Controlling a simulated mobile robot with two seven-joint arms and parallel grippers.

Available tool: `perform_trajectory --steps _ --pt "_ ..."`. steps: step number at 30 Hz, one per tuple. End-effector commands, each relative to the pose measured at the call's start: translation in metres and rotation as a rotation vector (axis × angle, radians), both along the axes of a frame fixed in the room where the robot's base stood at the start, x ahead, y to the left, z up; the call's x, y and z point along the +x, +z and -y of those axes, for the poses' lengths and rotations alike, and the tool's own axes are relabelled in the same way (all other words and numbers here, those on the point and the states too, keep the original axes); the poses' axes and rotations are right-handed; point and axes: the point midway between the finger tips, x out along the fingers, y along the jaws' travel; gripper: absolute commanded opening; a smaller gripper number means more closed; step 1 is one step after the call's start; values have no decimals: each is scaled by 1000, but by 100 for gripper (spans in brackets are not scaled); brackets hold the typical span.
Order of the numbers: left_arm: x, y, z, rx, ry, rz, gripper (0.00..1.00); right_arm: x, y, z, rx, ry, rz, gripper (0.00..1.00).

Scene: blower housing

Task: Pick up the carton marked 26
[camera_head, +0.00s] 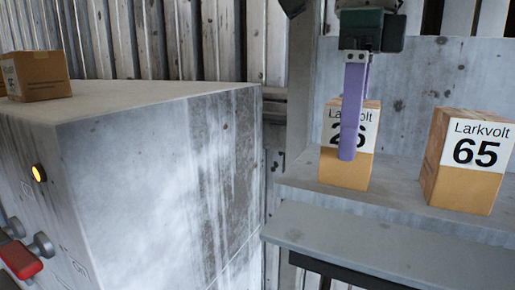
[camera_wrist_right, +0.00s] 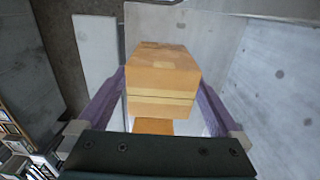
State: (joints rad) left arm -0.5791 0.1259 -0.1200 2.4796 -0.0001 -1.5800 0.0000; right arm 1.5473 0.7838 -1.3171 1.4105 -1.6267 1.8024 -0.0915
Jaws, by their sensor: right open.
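The carton marked 26 (camera_head: 346,176) stands upright on a grey shelf, its orange lower part and white Larkvolt label facing me. My right gripper (camera_head: 348,150) hangs in front of it, its purple finger covering part of the number. In the right wrist view, my gripper (camera_wrist_right: 162,82) is open, with one purple finger on each side of an orange-tan carton (camera_wrist_right: 163,70). Whether the fingers touch it I cannot tell. My left gripper is not in view.
A carton marked 65 (camera_head: 466,170) stands to the right on the same shelf (camera_head: 395,200), with a gap between. A large grey cabinet (camera_head: 160,160) fills the left, with another carton (camera_head: 36,75) on top and a red handle (camera_head: 20,260) on its side.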

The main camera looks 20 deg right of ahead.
Motion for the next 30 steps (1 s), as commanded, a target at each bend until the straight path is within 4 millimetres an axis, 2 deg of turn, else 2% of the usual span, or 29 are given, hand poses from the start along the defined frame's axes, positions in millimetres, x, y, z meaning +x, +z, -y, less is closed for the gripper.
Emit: perform_trajectory --steps 1,4,12,30 --pt "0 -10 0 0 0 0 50 2 -14 -1 0 1 -1 100" --pt "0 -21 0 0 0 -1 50 1 -29 -1 -1 1 -1 100" --pt "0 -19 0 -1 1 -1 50 1 -29 -1 0 1 0 99" --pt "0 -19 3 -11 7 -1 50 1 -29 -1 1 1 1 31"
